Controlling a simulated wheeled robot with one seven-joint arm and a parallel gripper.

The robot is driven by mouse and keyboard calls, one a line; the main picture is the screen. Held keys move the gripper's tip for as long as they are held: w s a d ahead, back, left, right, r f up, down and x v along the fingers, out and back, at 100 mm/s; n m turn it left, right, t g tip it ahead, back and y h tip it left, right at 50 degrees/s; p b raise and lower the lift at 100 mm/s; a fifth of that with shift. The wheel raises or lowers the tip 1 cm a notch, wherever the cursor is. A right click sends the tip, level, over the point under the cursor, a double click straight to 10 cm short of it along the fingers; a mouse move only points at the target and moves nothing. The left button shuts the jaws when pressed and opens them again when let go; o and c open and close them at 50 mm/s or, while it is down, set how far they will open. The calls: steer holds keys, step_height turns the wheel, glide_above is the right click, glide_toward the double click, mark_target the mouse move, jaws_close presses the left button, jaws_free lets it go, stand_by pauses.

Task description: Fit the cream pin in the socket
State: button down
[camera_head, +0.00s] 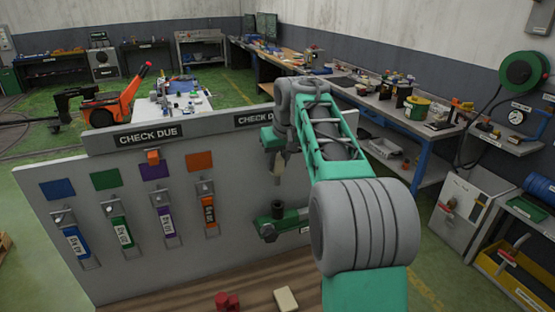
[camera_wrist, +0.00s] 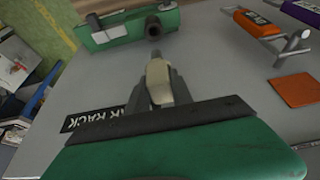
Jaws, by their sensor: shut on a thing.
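The cream pin (camera_head: 279,168) is in my gripper (camera_head: 276,152), in front of the grey board in the head view. In the wrist view the pin (camera_wrist: 157,80) sits between the grey fingers, which are shut on it, and a grey tip shows beyond it. The socket is a dark round tube (camera_head: 277,209) on a green fixture (camera_head: 293,219) on the board, below my gripper. In the wrist view the socket (camera_wrist: 153,27) is ahead of the pin and apart from it. Part of the fixture is hidden by my arm in the head view.
Coloured tags hang from hooks on the board (camera_head: 130,195) to the left, including an orange tag (camera_head: 209,213). A red piece (camera_head: 228,302) and a cream block (camera_head: 287,300) lie on the wooden surface below. A cluttered workbench (camera_head: 418,128) stands behind on the right.

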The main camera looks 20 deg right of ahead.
mark_target(279, 174)
steer(key=shift+s, duration=0.15)
steer(key=shift+s+f+b, duration=0.1)
steer(key=shift+f+b, duration=0.6)
steer(key=shift+f, duration=0.05)
steer(key=shift+f+b, duration=1.6)
steer(key=shift+f, duration=0.6)
steer(key=shift+f+b, duration=1.7)
steer(key=shift+f, duration=1.05)
steer(key=c, duration=1.1)
jaws_free()
steer(key=shift+o, duration=0.2)
steer(key=v, duration=0.7)
steer(key=shift+s+r, duration=0.2)
steer(key=shift+r, duration=0.15)
